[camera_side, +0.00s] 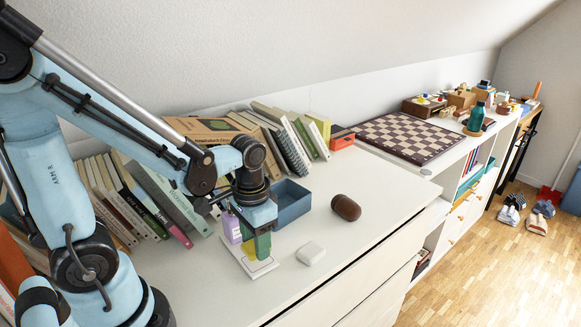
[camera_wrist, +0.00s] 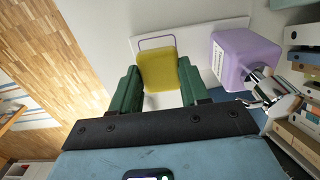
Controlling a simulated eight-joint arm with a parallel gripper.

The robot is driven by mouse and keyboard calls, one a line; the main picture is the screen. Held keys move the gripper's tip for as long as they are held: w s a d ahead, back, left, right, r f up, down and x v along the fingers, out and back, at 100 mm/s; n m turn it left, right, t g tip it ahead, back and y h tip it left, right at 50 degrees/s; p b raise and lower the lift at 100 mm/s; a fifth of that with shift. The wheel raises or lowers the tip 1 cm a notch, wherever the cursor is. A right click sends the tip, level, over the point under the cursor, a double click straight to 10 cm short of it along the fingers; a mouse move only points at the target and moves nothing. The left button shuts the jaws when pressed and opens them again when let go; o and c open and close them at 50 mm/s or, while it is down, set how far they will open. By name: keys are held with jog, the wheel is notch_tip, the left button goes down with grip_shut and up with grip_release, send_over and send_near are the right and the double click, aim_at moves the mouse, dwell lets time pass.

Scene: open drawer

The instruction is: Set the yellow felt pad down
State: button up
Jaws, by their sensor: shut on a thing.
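My gripper (camera_side: 257,248) points down over a white board (camera_side: 262,268) on the cabinet top. In the wrist view my gripper (camera_wrist: 158,70) has its green fingers on either side of the yellow felt pad (camera_wrist: 157,68) and is shut on it. The pad lies over part of a purple-outlined square on the white board (camera_wrist: 205,27). In the side view only a sliver of the yellow pad (camera_side: 247,248) shows beside the fingers. I cannot tell whether the pad touches the board.
A purple box (camera_wrist: 232,62) stands close beside the fingers; it also shows in the side view (camera_side: 231,228). Nearby are a blue open box (camera_side: 292,205), a brown rounded object (camera_side: 346,208) and a white block (camera_side: 310,253). Rows of books stand behind.

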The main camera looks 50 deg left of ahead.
jog(key=shift+f, duration=1.15)
jog(key=shift+f, duration=0.1)
jog(key=o, duration=1)
jog(key=r+t, duration=0.2)
jog(key=r, duration=0.2)
jog(key=w+r+t, duration=0.1)
jog(key=r+t, duration=0.1)
jog(key=r, duration=0.2)
jog(key=w+d+r+t, duration=0.1)
jog(key=r+t, duration=0.2)
jog(key=r, duration=0.1)
jog(key=shift+w+r, duration=0.15)
jog(key=shift+r, duration=0.05)
